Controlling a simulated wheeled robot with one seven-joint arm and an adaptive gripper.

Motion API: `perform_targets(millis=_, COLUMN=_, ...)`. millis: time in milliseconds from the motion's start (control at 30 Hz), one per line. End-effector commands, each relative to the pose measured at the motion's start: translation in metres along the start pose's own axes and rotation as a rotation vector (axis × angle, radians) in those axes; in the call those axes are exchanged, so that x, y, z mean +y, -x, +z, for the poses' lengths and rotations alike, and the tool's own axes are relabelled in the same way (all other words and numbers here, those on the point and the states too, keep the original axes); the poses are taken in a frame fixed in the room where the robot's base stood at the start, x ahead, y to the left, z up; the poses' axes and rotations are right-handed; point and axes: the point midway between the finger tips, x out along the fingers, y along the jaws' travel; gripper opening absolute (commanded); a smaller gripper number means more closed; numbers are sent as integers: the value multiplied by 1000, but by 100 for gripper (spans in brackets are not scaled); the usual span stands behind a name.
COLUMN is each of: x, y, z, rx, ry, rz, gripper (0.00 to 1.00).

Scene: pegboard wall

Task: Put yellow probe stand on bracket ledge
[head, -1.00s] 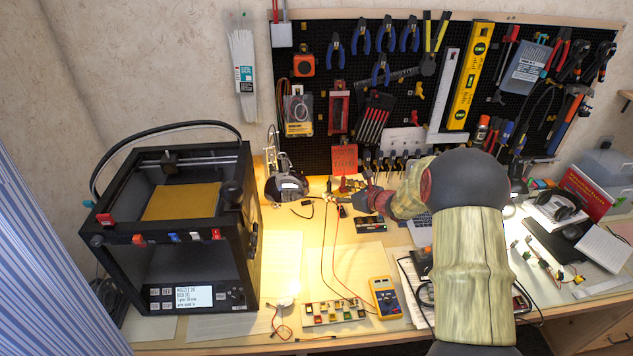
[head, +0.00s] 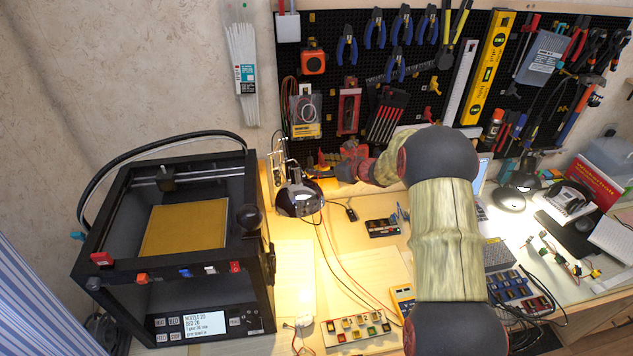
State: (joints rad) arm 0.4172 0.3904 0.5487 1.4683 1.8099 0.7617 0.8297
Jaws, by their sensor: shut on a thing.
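My gripper (head: 322,169) is at the far end of my arm, in front of the lower part of the pegboard and right of the desk lamp. It is small and partly hidden in this view. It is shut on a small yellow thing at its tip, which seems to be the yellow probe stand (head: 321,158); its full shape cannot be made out. The bracket ledge cannot be told apart clearly; a pale plate (head: 404,131) low on the pegboard is partly behind my arm.
A black 3D printer (head: 190,240) stands at the left, with a desk lamp (head: 298,198) beside it. The pegboard (head: 330,20) is full of hanging tools. A part tray (head: 356,328) and a yellow multimeter (head: 402,300) lie on the bench front.

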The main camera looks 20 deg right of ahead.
Motion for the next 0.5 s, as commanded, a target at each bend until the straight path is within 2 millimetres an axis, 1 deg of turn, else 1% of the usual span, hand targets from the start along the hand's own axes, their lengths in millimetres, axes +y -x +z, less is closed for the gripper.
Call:
perform_targets(millis=33, x=0, y=-5, z=-12, rx=3, ry=-4, rz=1, gripper=23)
perform_targets(millis=100, x=0, y=-11, z=-25, rx=4, ry=-5, rz=2, gripper=23)
perform_targets(millis=200, x=-1, y=-18, z=-39, rx=2, ry=-2, rz=1, gripper=23)
perform_targets(millis=300, x=-1, y=-22, z=-48, rx=1, ry=-2, rz=0, gripper=23)
perform_targets(millis=433, x=-1, y=-25, z=-54, rx=1, ry=-1, rz=0, gripper=23)
perform_targets(millis=500, x=-1, y=-28, z=-61, rx=2, ry=-2, rz=1, gripper=23)
